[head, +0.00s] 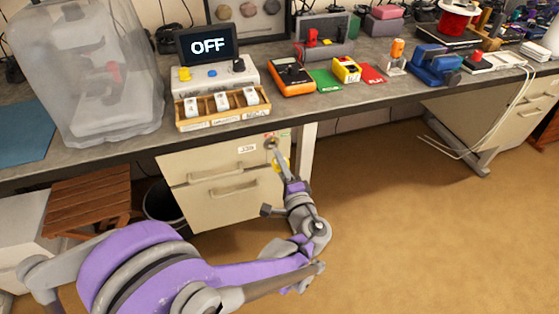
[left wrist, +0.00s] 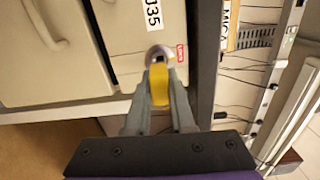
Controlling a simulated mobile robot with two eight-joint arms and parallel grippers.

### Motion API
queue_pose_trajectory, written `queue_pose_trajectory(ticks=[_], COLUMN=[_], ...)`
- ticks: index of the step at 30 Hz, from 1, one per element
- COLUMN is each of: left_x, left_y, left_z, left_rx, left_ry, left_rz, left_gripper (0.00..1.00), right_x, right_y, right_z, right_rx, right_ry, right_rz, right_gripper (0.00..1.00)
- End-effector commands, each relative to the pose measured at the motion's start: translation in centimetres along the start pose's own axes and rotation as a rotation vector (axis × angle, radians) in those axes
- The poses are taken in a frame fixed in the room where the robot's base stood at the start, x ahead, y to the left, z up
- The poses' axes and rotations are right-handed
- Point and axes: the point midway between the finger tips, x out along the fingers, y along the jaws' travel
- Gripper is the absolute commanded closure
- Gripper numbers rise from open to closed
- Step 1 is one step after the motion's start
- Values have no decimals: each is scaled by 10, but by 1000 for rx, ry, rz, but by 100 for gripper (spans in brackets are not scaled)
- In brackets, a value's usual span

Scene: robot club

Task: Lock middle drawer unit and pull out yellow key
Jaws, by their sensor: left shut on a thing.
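The middle drawer unit (head: 222,192) is beige and stands under the workbench, with its drawers shut in the head view. It carries a label and a round lock (left wrist: 158,54) at its upper right corner. The yellow key (left wrist: 159,84) is at the lock, and its tip is hidden, so I cannot tell how deep it sits. My left gripper (left wrist: 160,92) is shut on the yellow key, right in front of the drawer face. In the head view the left gripper (head: 277,160) reaches up to the lock. My right gripper is not in view.
The workbench (head: 225,140) overhangs the unit and holds a power supply (head: 213,78), an orange multimeter (head: 292,77) and several tools. A table leg (head: 307,150) stands just right of the unit. A wooden stool (head: 88,205) and black bin (head: 165,203) are at left. Floor at right is clear.

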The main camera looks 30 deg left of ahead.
Motion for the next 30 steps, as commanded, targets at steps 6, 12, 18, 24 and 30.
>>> queue_pose_trajectory(ticks=[6,12,18,24,30], left_x=[-4,-4,-12,-25,-37], left_y=[0,0,0,0,0], left_z=[0,0,-1,0,0], left_rx=[0,0,0,-1,-1], left_ry=[0,0,2,2,1], left_rz=[0,0,0,0,0], left_gripper=[100,100,100,100,100], right_x=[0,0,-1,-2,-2], right_y=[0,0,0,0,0], right_z=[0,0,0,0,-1], right_rx=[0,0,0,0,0], right_ry=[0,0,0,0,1], right_rz=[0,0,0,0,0], right_gripper=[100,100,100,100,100])
